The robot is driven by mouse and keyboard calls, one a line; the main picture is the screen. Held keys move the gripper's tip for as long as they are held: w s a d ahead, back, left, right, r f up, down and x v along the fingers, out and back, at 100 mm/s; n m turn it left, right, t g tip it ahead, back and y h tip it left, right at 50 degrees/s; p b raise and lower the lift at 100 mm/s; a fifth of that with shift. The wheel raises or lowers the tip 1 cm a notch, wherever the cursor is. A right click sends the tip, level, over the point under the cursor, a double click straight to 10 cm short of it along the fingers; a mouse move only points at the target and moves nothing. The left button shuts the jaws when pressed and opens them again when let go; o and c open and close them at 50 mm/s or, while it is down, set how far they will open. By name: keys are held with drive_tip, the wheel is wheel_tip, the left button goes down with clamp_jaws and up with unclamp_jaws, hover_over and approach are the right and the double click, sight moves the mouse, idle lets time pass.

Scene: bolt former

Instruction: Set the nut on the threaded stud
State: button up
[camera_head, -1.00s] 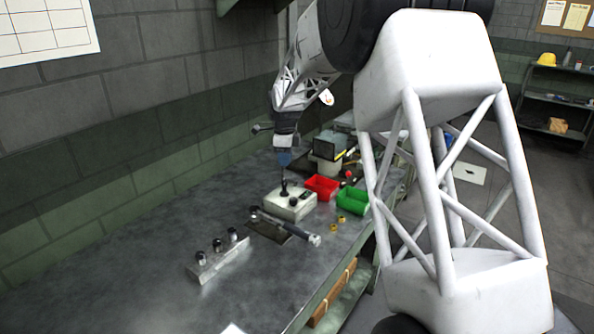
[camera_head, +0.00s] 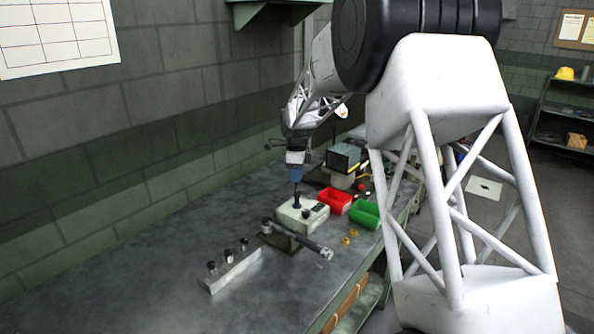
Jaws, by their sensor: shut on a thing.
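A pale box-shaped block (camera_head: 302,214) stands on the workbench, with a dark threaded stud (camera_head: 297,200) upright on its top left and a shorter dark knob beside it. My gripper (camera_head: 296,181) points straight down just above the stud, in line with it. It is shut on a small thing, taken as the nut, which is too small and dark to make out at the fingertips. I cannot tell whether the nut touches the stud. Two brass-coloured rings (camera_head: 347,240) lie loose on the bench to the right of the block.
A red bin (camera_head: 334,201) and a green bin (camera_head: 365,214) stand right of the block. A long-handled tool (camera_head: 297,240) lies in front of it. A rack with several dark-topped posts (camera_head: 231,270) is at front left. The bench (camera_head: 150,270) is clear at left.

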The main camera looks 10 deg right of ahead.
sight(297, 191)
drive_tip(key=shift+f, duration=1.45)
drive_tip(key=shift+f, duration=1.4)
idle(1.1)
drive_tip(key=o, duration=1)
drive_tip(key=shift+r, duration=3.9)
